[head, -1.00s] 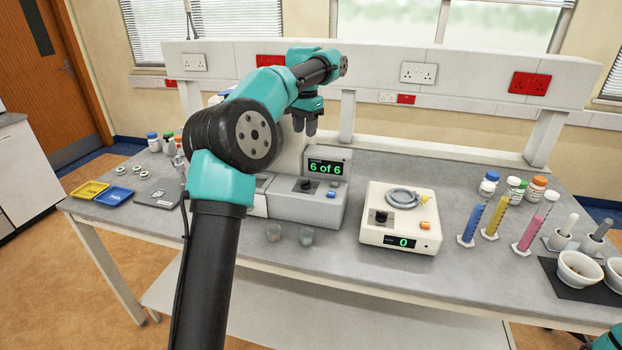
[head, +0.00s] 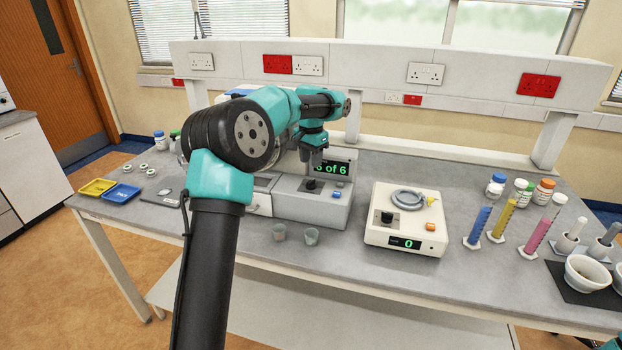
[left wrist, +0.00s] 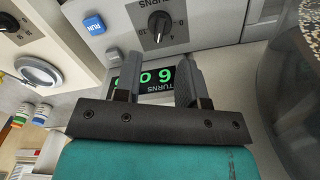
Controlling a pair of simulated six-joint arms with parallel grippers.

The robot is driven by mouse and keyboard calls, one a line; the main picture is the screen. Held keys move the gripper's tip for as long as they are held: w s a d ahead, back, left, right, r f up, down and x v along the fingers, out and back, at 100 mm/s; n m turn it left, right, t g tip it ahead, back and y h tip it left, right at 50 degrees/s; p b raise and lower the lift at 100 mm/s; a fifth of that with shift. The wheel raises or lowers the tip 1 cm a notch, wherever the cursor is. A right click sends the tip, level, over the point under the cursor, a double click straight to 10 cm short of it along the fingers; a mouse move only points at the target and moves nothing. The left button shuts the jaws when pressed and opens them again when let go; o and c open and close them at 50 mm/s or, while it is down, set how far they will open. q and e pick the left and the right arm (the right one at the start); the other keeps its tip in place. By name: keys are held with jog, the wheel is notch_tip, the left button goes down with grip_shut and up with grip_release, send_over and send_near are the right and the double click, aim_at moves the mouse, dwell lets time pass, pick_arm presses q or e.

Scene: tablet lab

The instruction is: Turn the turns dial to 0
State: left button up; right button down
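The turns dial is a black knob (head: 311,184) on top of the grey machine (head: 287,205). It shows larger in the left wrist view (left wrist: 158,22), beside the printed word TURNS and a ring of numbers. A white mark is on the knob; I cannot tell surely which number it points at. My right gripper is out of view.
A blue RUN button (left wrist: 94,25) is beside the dial. Two small cups (head: 296,235) stand in front of the machine. A cream device (head: 380,231) reading 0, with its own black knob, is at the right. Cylinders (head: 479,226) and bottles stand farther right.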

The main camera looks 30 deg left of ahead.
aim_at(311, 180)
pick_arm(q)
notch_tip(311, 180, down, 7)
jog(key=shift+f, duration=0.15)
dwell(0.4)
grip_shut()
